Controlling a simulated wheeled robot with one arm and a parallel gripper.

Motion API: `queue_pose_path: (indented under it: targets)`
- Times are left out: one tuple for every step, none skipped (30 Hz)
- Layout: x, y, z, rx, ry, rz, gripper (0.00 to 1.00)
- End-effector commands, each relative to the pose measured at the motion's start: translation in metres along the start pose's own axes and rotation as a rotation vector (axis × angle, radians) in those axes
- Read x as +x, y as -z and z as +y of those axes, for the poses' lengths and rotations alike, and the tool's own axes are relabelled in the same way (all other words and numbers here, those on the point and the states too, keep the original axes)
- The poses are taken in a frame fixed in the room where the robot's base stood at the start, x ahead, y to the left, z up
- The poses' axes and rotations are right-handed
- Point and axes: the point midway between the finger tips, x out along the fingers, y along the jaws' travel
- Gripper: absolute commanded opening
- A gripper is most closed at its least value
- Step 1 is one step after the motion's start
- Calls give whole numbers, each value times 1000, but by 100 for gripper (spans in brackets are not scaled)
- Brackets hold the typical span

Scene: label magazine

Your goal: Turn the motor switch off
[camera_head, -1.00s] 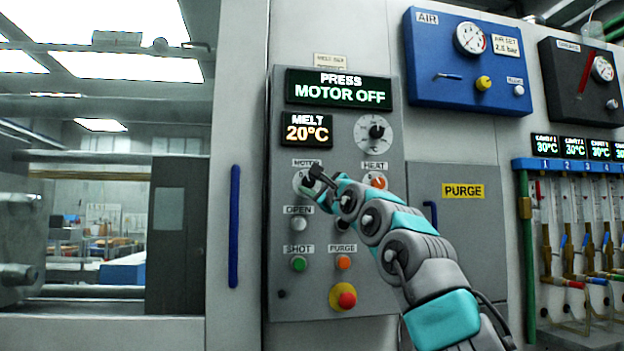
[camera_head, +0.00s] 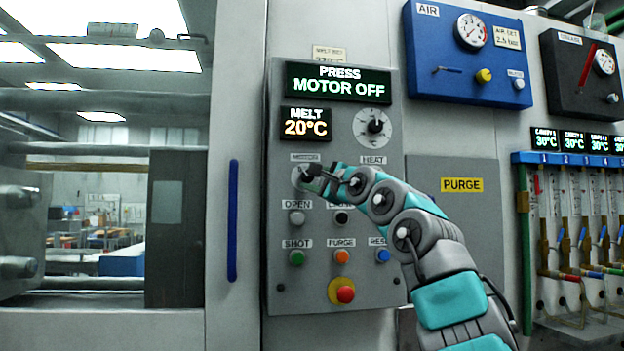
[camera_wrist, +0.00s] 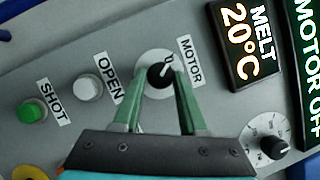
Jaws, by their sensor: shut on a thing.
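The motor switch (camera_wrist: 161,75) is a black rotary knob with a white mark on a pale round plate, under the MOTOR label on the grey control panel (camera_head: 277,225). In the head view my gripper (camera_head: 312,178) reaches it from the right and covers much of it. In the wrist view the green fingers (camera_wrist: 156,100) stand on both sides of the knob, shut on it. The knob's white mark points up and to the right in the wrist picture. The press display (camera_head: 338,86) reads "MOTOR OFF".
The melt display (camera_head: 306,127) reads 20°C. OPEN (camera_wrist: 88,88) and SHOT (camera_wrist: 33,110) buttons sit near the switch. A red emergency button (camera_head: 345,291) is low on the panel. A blue handle (camera_head: 233,220) stands left of the panel. A blue air box (camera_head: 440,85) is upper right.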

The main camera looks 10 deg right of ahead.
Motion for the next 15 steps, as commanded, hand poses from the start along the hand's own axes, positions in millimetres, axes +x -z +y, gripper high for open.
queue_pose_path:
  targets:
    - [0, 0, 0, -1, 0, 1, 0]
    - [0, 0, 0, -1, 0, 1, 43]
    - [0, 0, 0, -1, 0, 1, 47]
    - [0, 0, 0, -1, 0, 1, 51]
    - [0, 0, 0, 0, 0, 1, 54]
    - [0, 0, 0, 0, 0, 1, 59]
    - [0, 0, 0, 0, 0, 1, 62]
    - [0, 0, 0, 0, 0, 1, 65]
    - [0, 0, 0, 0, 0, 1, 70]
    - [0, 0, 0, 0, 0, 1, 72]
    - [0, 0, 0, 0, 0, 0, 72]
    - [0, 0, 0, 0, 0, 0, 72]
    - [0, 0, 0, 0, 0, 0, 72]
    - [0, 0, 0, 0, 0, 0, 72]
    - [0, 0, 0, 0, 0, 0, 72]
